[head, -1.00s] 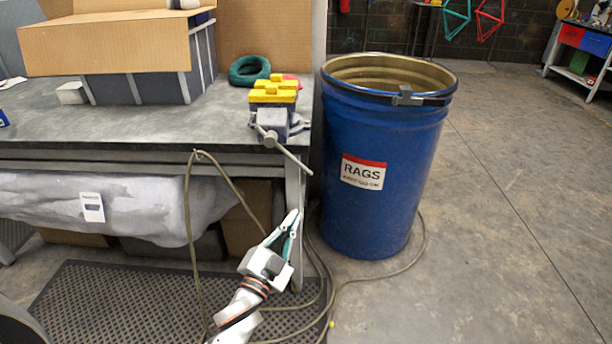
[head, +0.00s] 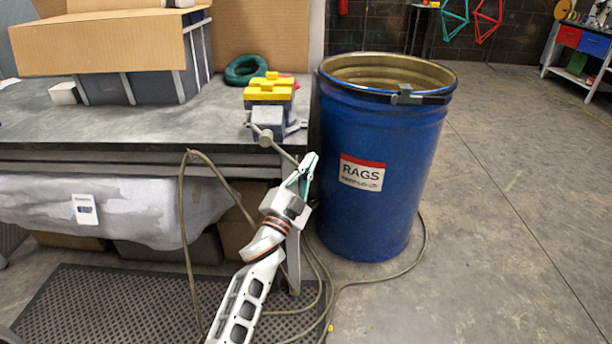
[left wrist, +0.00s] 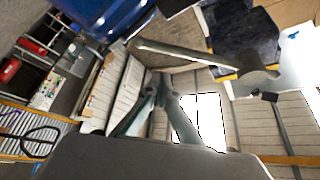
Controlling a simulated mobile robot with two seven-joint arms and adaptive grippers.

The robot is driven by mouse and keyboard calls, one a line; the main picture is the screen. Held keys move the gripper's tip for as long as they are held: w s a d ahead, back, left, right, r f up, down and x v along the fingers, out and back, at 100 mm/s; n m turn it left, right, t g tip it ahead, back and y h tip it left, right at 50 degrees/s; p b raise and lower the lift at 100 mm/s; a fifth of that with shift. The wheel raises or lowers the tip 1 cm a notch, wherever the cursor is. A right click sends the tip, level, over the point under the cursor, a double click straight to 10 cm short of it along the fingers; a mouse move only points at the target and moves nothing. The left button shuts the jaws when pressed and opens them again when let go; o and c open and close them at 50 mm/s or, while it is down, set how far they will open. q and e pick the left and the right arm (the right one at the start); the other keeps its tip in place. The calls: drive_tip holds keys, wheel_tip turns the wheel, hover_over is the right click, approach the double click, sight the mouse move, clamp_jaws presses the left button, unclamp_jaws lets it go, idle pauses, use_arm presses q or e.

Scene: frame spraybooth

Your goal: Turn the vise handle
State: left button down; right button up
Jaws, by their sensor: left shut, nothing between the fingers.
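The vise (head: 268,105) with yellow jaw covers is mounted at the right front corner of the workbench. Its handle (head: 283,152) is a grey bar that slants down to the right past the bench edge. In the left wrist view the handle (left wrist: 185,52) runs across the upper middle, apart from the fingertips. My left gripper (head: 308,160) points up just at the handle's lower end, its teal fingers closed and empty. The fingers (left wrist: 160,85) also show together in the left wrist view. Whether they touch the handle is unclear. My right gripper is not in view.
A blue rags drum (head: 375,215) stands close to the right of my left gripper. The workbench (head: 130,125) carries a cardboard box and a green coil (head: 245,70).

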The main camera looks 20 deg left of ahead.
use_arm(q)
drive_tip(key=shift+s+a+f, duration=0.15)
drive_tip(key=shift+a+f, duration=1)
drive_tip(key=shift+f, duration=0.1)
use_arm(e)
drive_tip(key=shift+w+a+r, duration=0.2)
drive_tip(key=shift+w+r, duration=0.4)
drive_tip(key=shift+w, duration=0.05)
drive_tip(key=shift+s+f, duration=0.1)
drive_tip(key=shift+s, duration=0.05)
